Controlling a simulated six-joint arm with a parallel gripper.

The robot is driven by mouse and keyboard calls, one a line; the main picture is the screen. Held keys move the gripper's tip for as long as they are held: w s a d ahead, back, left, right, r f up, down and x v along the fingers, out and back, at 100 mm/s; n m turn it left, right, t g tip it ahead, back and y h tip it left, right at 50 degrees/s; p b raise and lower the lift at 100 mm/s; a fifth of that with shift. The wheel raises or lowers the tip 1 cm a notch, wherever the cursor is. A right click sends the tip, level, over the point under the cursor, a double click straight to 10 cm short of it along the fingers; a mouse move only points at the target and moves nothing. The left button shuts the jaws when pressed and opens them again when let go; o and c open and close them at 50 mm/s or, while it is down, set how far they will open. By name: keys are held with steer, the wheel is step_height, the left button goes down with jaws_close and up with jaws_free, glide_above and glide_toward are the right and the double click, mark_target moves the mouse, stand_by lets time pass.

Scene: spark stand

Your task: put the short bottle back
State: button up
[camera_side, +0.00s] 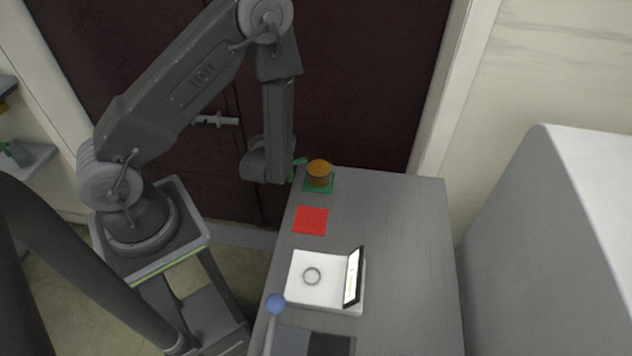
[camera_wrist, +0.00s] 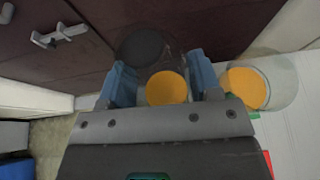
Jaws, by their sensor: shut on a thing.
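My gripper (camera_wrist: 165,80) is shut on a clear bottle (camera_wrist: 166,88) with orange contents, which sits between the two blue fingers. A dark round shape shows at the bottle's far end. A second, wider clear container (camera_wrist: 262,85) with orange contents stands just to the right of the fingers. In the side view an orange-topped container (camera_side: 319,172) stands on a green square (camera_side: 328,188) at the table's far end. My gripper (camera_side: 297,166) is close at its left there, and I cannot make out the held bottle separately. I cannot tell which one is the short bottle.
A red square (camera_side: 310,221) lies nearer on the grey table (camera_side: 410,240). The table's right side is clear.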

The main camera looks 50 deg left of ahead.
steer(key=shift+r, duration=0.1)
step_height(320, 180, up, 8)
steer(key=shift+f, duration=0.1)
steer(key=shift+w+d+r+n+g+y, duration=0.2)
steer(key=shift+w+d+n+g+y, duration=0.2)
steer(key=shift+d+n+g, duration=0.2)
steer(key=shift+w+d+r+n+g+y, duration=0.15)
steer(key=shift+w+d+n+g+y, duration=0.15)
steer(key=shift+d+n+g+y, duration=0.25)
steer(key=s+d+f+n+g+y, duration=0.1)
steer(key=s+d+n+g+y, duration=0.15)
steer(key=d+n+g, duration=0.85)
steer(key=shift+s+d+f+m+t, duration=0.15)
steer(key=shift+d+f+m+t, duration=0.5)
steer(key=shift+f, duration=1.4)
steer(key=shift+s+d+f+m+t, duration=0.1)
steer(key=shift+d+f+m+t, duration=0.5)
steer(key=shift+f, duration=1.45)
steer(key=shift+s+d+f+m+t, duration=0.15)
steer(key=shift+d+f+m+t, duration=0.45)
steer(key=shift+f, duration=1.45)
steer(key=shift+f, duration=0.65)
steer(key=o, duration=1.1)
